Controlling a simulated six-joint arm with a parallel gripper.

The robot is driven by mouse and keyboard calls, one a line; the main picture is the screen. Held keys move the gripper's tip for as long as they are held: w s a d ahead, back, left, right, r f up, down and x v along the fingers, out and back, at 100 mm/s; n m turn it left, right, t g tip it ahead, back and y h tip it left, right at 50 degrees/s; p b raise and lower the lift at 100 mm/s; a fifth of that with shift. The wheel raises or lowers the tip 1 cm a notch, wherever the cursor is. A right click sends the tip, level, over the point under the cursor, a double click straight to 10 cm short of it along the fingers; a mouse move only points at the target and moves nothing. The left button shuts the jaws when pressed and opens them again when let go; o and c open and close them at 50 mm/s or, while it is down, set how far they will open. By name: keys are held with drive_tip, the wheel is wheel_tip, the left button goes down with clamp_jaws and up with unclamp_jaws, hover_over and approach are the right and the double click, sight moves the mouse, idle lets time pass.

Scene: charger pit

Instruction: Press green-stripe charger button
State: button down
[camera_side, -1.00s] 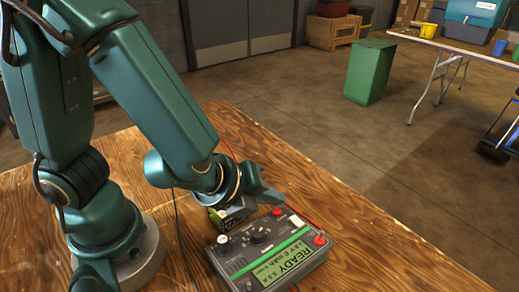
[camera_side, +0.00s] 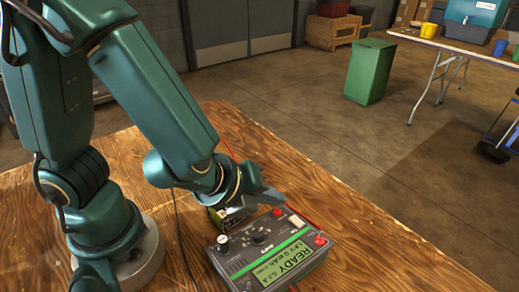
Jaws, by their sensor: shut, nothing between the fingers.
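The charger (camera_side: 243,267) is a grey box on the wooden table, with a green stripe (camera_side: 270,253) across its top. Its lit green display (camera_side: 285,268) reads READY. The top face also carries a black dial (camera_side: 259,236), a white button-like part (camera_side: 296,221) and red terminals, one of them at the right (camera_side: 320,240). My gripper (camera_side: 274,197) is shut and empty, just beyond the charger's far edge. Its fingertips are small here, and I cannot tell whether they touch anything.
A red cable (camera_side: 295,208) runs behind the charger, and a dark cable (camera_side: 180,235) crosses the table to its left. The wooden table (camera_side: 375,255) is clear to the right. A green bin (camera_side: 369,72) and a folding table (camera_side: 460,46) stand far off on the floor.

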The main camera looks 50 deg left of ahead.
sight(268, 213)
drive_tip(key=shift+f, duration=0.1)
drive_tip(key=shift+d+f, duration=0.1)
drive_tip(key=shift+f, duration=0.25)
drive_tip(key=shift+f, duration=0.35)
idle(0.8)
drive_tip(key=shift+r, duration=0.8)
drive_tip(key=shift+a+r, duration=0.25)
drive_tip(key=shift+r, duration=1)
drive_tip(key=shift+a+r, duration=0.25)
drive_tip(key=shift+r, duration=0.95)
